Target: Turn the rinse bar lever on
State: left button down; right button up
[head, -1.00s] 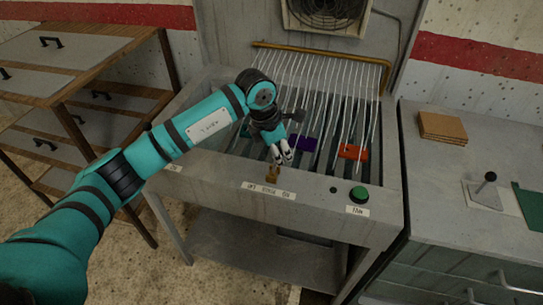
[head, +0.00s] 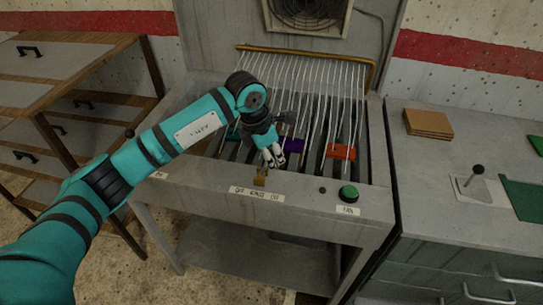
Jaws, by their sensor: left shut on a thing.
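The rinse bar lever (head: 260,176) is a small brass-coloured piece on the front ledge of the grey rinse station. It stands above a white label (head: 257,193) that seems to read off, rinse, on, and its upper part is hard to make out. My left gripper (head: 272,160) comes down from behind, with its pale fingertips close together at the lever's top, shut on it. The brass rinse bar (head: 300,56) runs along the back of the station. Many thin pale lines, like water streams, run from it over the slats. My right gripper is not in view.
A green button (head: 348,193) with a label is on the ledge right of the lever. Orange (head: 341,151) and purple (head: 292,145) pieces lie among the slats. A counter at right holds brown tiles (head: 428,123) and a black-knobbed lever (head: 477,170). A wooden drawer unit stands at left.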

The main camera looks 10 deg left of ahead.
pick_arm(q)
jog(key=shift+w+d+r, duration=0.15)
jog(key=shift+d+r, duration=0.25)
jog(key=shift+r, duration=0.15)
jog(key=c, duration=1.8)
grip_release()
jog(key=o, duration=0.7)
jog(key=shift+s+d, duration=0.1)
jog(key=shift+s, duration=0.3)
jog(key=shift+o, duration=0.4)
jog(key=shift+w+a+f, duration=0.15)
jog(key=shift+a+f, duration=0.05)
jog(key=shift+a, duration=0.05)
jog(key=v, duration=1.2)
